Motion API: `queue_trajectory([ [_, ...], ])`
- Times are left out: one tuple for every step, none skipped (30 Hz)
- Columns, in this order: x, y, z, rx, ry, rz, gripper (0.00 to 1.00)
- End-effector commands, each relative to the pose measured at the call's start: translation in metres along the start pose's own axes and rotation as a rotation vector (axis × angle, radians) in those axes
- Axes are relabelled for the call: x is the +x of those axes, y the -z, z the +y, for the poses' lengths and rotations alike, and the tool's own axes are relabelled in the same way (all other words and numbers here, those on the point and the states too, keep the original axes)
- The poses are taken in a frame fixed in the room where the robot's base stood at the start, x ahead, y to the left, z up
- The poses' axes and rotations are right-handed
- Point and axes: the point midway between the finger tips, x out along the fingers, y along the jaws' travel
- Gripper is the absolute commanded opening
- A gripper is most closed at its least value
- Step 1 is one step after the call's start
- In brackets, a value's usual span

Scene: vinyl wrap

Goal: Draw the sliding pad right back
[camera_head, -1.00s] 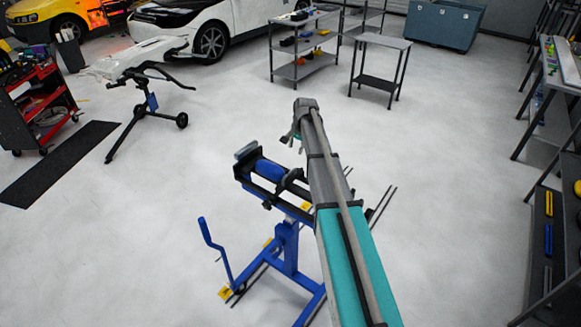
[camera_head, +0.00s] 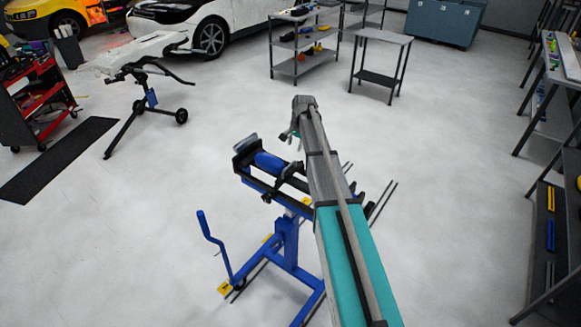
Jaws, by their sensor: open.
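A blue stand (camera_head: 290,245) holds a black-and-blue cradle on top, near the middle of the view. The cradle has a dark grey end pad (camera_head: 245,143) at its left end and a blue padded part (camera_head: 269,162) beside it. A black clamp-like piece (camera_head: 288,172) sits further right on the cradle, partly next to my arm. I cannot tell which of these slides. My gripper (camera_head: 292,136) is at the far end of my arm, above and right of the cradle, open and apart from it.
A black tripod stand (camera_head: 145,100) and a red tool cart (camera_head: 40,105) are at left. A small grey table (camera_head: 380,42) stands behind. Shelving lines the right edge. The floor between is clear.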

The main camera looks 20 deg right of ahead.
Motion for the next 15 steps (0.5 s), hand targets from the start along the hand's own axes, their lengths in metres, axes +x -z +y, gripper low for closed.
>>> queue_trajectory([
  [0.008, 0.000, 0.001, 0.000, 0.000, 0.000, 0.51],
  [0.011, 0.000, 0.001, 0.000, 0.000, 0.000, 0.51],
  [0.014, 0.000, 0.001, 0.000, 0.000, 0.000, 0.51],
  [0.016, 0.000, 0.001, 0.000, 0.000, 0.000, 0.51],
  [0.018, 0.000, 0.001, 0.000, 0.000, 0.000, 0.51],
  [0.022, 0.000, 0.001, 0.000, 0.000, 0.000, 0.51],
  [0.024, 0.000, 0.001, 0.000, 0.000, 0.000, 0.51],
  [0.026, 0.000, 0.001, 0.000, 0.000, 0.000, 0.51],
  [0.029, 0.000, 0.001, 0.000, 0.000, 0.000, 0.51],
  [0.032, 0.000, 0.001, 0.000, 0.000, 0.000, 0.51],
  [0.034, 0.000, 0.001, 0.000, 0.000, 0.000, 0.51],
  [0.037, 0.000, 0.001, 0.000, 0.000, 0.000, 0.51],
  [0.039, 0.000, 0.001, 0.000, 0.000, 0.000, 0.51],
  [0.042, 0.000, 0.001, 0.000, 0.000, 0.000, 0.51],
  [0.045, 0.000, 0.001, 0.000, 0.000, 0.000, 0.51],
])
